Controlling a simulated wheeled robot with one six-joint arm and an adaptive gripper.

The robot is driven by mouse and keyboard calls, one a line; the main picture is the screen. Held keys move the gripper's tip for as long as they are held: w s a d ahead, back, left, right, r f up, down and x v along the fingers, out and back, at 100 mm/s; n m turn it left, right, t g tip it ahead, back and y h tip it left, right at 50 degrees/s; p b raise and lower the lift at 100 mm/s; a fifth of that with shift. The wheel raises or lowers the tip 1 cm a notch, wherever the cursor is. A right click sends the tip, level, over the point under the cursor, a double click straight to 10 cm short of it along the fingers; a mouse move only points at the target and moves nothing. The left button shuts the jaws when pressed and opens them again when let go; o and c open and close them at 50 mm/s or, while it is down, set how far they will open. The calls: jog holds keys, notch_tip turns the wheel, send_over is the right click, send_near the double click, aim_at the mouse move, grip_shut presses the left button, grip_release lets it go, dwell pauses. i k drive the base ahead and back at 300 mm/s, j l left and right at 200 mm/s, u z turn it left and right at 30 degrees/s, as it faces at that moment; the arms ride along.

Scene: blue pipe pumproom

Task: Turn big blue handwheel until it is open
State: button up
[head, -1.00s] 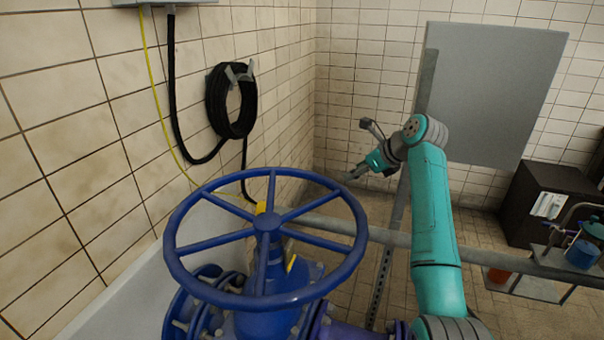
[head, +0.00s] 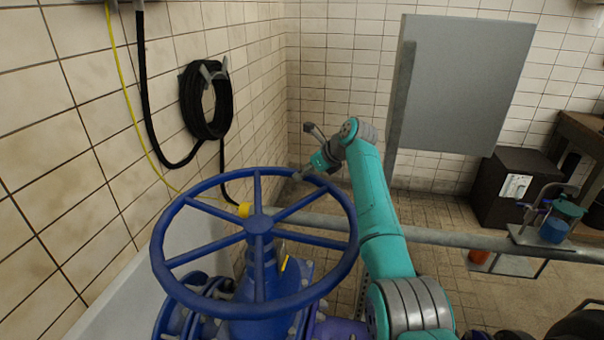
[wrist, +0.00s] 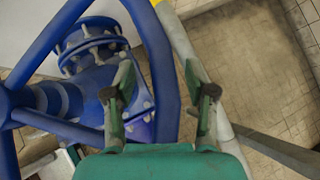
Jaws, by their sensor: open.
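The big blue handwheel (head: 258,225) lies nearly level on its blue valve body, with several spokes running from its hub to a round rim. My gripper (head: 298,174) is at the far side of the rim, slightly right of the middle in the head view. In the wrist view my gripper (wrist: 160,75) is open, with one finger on each side of the blue handwheel's rim (wrist: 160,65). The rim shows between the two fingers. Whether either finger touches it, or how deep the rim sits between them, I cannot tell.
A grey pipe (head: 440,236) runs across behind the wheel. A coiled black hose (head: 206,102) hangs on the tiled wall at left. A grey panel (head: 460,85) stands behind my arm. A dark cabinet (head: 515,185) is at the right. Open floor lies beyond the pipe.

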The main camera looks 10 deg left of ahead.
aim_at(259, 230)
jog(key=i+j+u, duration=0.15)
jog(key=u, duration=0.2)
jog(key=i+j+u, duration=0.1)
jog(key=i+u, duration=0.25)
jog(key=k, duration=0.1)
